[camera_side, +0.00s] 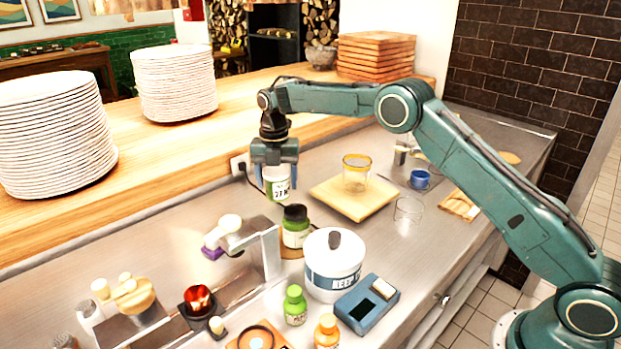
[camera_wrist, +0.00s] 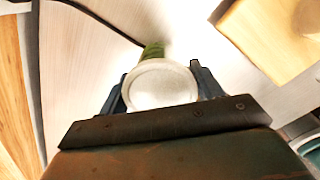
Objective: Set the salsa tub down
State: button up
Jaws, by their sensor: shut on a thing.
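My gripper (camera_side: 276,172) points down at the middle of the counter, below the raised wooden shelf. It is shut on the salsa tub (camera_side: 277,186), a small white tub with a green and white label. In the wrist view the tub's pale round lid (camera_wrist: 160,84) sits between the two dark fingers (camera_wrist: 160,92), with a bit of green showing beyond it. The tub looks upright. Its bottom is close to the steel counter (camera_side: 190,240), but I cannot tell whether it touches.
A wooden board (camera_side: 330,200) with a yellow-rimmed glass (camera_side: 356,172) lies right of the tub. A dark-lidded green jar (camera_side: 295,228) and a white canister (camera_side: 333,265) stand in front. A black cord (camera_side: 248,176) runs behind.

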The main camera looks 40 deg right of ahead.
aim_at(276, 170)
jog(key=shift+f, duration=1.2)
jog(key=shift+f, duration=0.15)
jog(key=o, duration=1.1)
notch_tip(276, 170, up, 11)
jog(key=shift+r, duration=0.65)
jog(key=shift+r, duration=0.1)
